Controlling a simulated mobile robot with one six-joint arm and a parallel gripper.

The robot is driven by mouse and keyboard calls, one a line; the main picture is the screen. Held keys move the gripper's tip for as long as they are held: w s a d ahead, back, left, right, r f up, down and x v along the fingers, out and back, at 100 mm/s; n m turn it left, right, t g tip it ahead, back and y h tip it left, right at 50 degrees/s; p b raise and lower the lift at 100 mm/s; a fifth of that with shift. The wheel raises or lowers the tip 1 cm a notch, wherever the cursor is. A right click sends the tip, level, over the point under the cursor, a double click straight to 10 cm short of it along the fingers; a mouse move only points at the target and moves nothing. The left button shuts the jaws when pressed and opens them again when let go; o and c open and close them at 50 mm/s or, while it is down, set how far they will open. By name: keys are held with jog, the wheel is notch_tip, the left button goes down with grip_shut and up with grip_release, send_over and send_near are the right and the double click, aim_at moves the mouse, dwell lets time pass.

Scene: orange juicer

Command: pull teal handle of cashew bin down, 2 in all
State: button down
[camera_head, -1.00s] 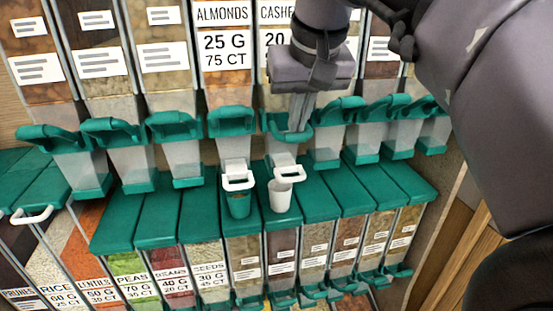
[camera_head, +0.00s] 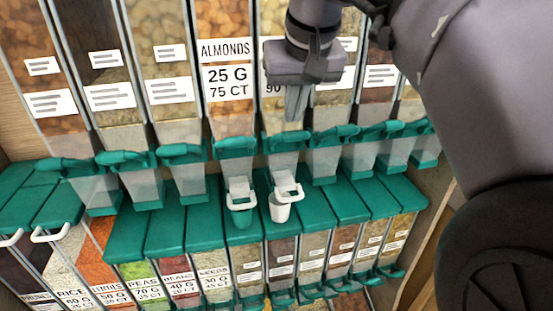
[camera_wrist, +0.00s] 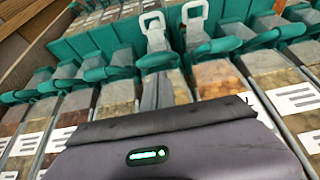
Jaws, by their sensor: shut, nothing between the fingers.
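The cashew bin (camera_head: 272,112) is the clear dispenser just right of the almonds bin, its label mostly hidden behind my gripper. Its teal handle (camera_head: 286,142) runs across the bin's lower front, above the clear spout. It also shows in the wrist view (camera_wrist: 158,61). My gripper (camera_head: 294,116) is shut and empty, pointing down in front of the bin, with its fingertips just above the handle in the picture. Whether they touch it I cannot tell. A white cup (camera_head: 279,211) is below the cashew spout, by a white bracket (camera_head: 289,189).
Other teal-handled bins stand close on both sides. Teal-lidded lower bins (camera_head: 186,232) jut out beneath. My arm fills the upper right.

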jog(key=shift+w+f, duration=0.15)
jog(key=shift+w, duration=0.05)
jog(key=shift+s, duration=0.1)
jog(key=shift+f, duration=0.15)
jog(key=shift+f+b, duration=0.7)
jog(key=shift+b, duration=0.1)
jog(key=f+b, duration=0.2)
jog(key=s+f+b, duration=0.1)
jog(key=f+b, duration=0.2)
jog(key=shift+d+f, duration=0.1)
jog(key=shift+f, duration=0.15)
dwell(0.7)
